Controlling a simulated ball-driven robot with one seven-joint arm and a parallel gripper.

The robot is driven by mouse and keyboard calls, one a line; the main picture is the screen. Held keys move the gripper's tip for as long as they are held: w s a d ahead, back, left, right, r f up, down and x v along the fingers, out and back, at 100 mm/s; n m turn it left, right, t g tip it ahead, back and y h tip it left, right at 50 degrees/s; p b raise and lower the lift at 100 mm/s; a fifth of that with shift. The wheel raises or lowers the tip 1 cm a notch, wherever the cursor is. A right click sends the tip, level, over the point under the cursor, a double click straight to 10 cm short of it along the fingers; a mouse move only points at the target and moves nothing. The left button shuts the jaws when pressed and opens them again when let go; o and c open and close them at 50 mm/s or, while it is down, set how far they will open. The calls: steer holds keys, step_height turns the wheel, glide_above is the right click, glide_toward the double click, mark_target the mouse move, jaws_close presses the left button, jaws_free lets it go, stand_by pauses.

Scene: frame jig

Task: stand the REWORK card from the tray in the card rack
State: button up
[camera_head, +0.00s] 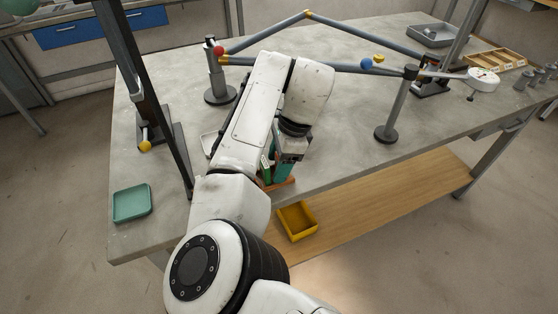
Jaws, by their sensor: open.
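My gripper (290,153) points down near the front edge of the table, at the end of my white arm. It is open; its fingertips are small and partly hidden. Just below and beside it is an orange-brown base (282,184), probably the card rack, with green upright pieces (266,171) that look like cards. I cannot tell whether the gripper touches them. A pale tray (207,143) shows only as a corner left of my arm; the rest is hidden. No REWORK lettering can be read, and I cannot tell where that card is.
A green tray (132,203) lies at the table's left front corner. A yellow bin (297,221) stands on the wooden lower shelf (370,208). A dark upright post (150,105) rises left of my arm. Grey bars (360,39) on stands span the back.

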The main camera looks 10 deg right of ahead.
steer(key=shift+s+f, duration=0.4)
steer(key=shift+f, duration=0.35)
steer(key=shift+r, duration=0.3)
steer(key=v, duration=1.3)
steer(key=shift+w+p, duration=0.3)
steer(key=shift+p, duration=0.15)
steer(key=shift+a, duration=0.15)
steer(key=s+d+f+n+t+h, duration=0.15)
steer(key=s+d+f, duration=0.3)
steer(key=d, duration=0.45)
steer(key=s+d+f+n+h, duration=0.3)
steer(key=d+f, duration=0.3)
steer(key=d, duration=0.2)
steer(key=s+d+f+n+h, duration=0.2)
steer(key=s+d+f, duration=0.25)
steer(key=d, duration=0.45)
steer(key=s+f+n, duration=0.6)
steer(key=s+f, duration=0.2)
steer(key=s, duration=0.3)
steer(key=s+a+f+n+y, duration=0.3)
steer(key=s+a, duration=0.6)
steer(key=s, duration=0.4)
step_height(320, 180, down, 2)
steer(key=shift+a+f+n+g, duration=0.1)
steer(key=shift+a+n+g, duration=0.2)
steer(key=shift+n, duration=0.55)
